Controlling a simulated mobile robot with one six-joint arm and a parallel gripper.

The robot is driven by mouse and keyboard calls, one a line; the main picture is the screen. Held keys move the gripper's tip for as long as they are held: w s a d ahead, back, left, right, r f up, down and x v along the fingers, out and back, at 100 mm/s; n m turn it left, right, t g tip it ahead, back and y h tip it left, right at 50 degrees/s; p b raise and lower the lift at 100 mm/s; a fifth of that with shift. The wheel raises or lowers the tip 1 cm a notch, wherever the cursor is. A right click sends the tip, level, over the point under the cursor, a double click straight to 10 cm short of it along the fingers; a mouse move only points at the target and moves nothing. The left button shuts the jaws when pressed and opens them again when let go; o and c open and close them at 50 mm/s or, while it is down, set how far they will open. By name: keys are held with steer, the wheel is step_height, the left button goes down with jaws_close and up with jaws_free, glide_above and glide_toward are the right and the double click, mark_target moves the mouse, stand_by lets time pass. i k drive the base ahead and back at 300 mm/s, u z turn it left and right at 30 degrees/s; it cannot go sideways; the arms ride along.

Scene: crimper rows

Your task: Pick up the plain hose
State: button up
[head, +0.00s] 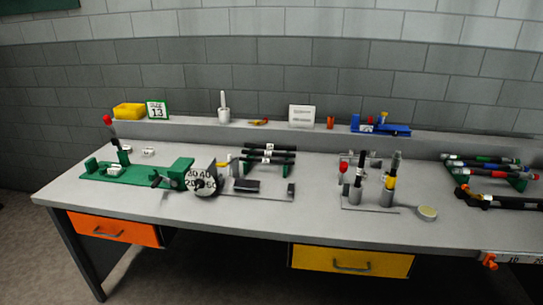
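Several black hoses lie across a rack in the middle of the bench; the rear one (269,146) and the front one (262,161) carry small pale marks. More dark hoses lie on a green-footed rack at the right; one there (485,165) shows coloured bands. A thicker black hose (510,203) with a red-orange part lies in front of that rack. Two dark pieces stand upright in grey holders, one with a yellow band (390,182). I cannot tell at this size which hose is plain. My gripper is not in view.
The grey bench (240,222) has a bare front strip. A green machine (180,172) with a numbered dial (201,182) stands at left. A back ledge holds a yellow bin (129,111) and a blue tray (396,130). A round pale disc (427,213) sits right of centre.

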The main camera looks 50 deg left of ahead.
mark_target(248, 145)
steer(key=k, duration=1.4)
steer(key=u, duration=4.25)
steer(key=i, duration=0.15)
steer(key=z, duration=2.25)
steer(key=i, duration=1)
steer(key=u, duration=0.05)
